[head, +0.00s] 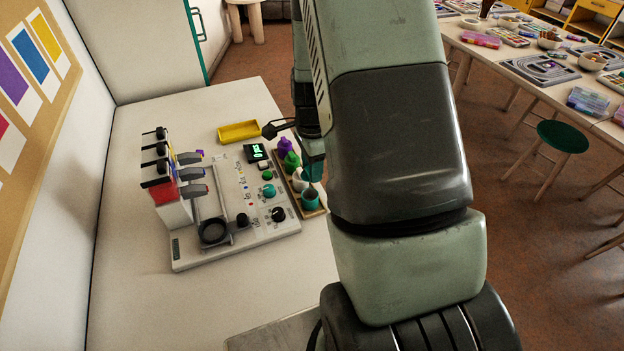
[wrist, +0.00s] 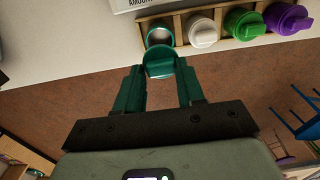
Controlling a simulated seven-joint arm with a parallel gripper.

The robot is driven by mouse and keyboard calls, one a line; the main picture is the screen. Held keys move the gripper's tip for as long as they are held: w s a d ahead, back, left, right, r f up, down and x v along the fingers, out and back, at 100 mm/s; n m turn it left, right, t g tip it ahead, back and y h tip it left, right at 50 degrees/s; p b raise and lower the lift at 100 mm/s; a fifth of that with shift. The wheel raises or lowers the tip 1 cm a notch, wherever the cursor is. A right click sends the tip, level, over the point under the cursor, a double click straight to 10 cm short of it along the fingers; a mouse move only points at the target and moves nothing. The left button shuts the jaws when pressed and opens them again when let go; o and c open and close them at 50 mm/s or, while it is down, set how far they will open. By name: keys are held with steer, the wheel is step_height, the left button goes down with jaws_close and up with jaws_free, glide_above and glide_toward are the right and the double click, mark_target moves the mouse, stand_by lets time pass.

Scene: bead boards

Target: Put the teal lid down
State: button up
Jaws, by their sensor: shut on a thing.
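My gripper (wrist: 160,74) has its two teal-green fingers shut on the teal lid (wrist: 160,62). In the wrist view the lid is between the fingertips, just short of the open teal jar (wrist: 160,36). The jar stands in the end place of a wooden rack (wrist: 230,22), its mouth uncovered. I cannot tell how high the lid is above the table. In the head view the teal jar (head: 310,200) is at the rack's near end, with my gripper (head: 313,168) close by. My arm hides much of that area, and the lid is not clear there.
White (wrist: 202,31), green (wrist: 243,23) and purple (wrist: 287,18) lidded jars fill the rack beside the teal one. A dispenser machine (head: 235,215) stands left of the rack, a yellow tray (head: 239,131) behind it. The white table (head: 140,290) is clear at the front left.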

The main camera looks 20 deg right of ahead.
step_height(320, 180, up, 3)
jaws_close()
steer(key=shift+w+a, duration=0.1)
steer(key=shift+a, duration=0.3)
steer(key=s+a+f, duration=0.2)
steer(key=a, duration=2.9)
step_height(320, 180, down, 5)
steer(key=shift+a+f, duration=0.1)
steer(key=shift+w+f, duration=0.1)
steer(key=shift+f, duration=2.25)
steer(key=o, duration=1)
jaws_free()
steer(key=shift+r, duration=0.15)
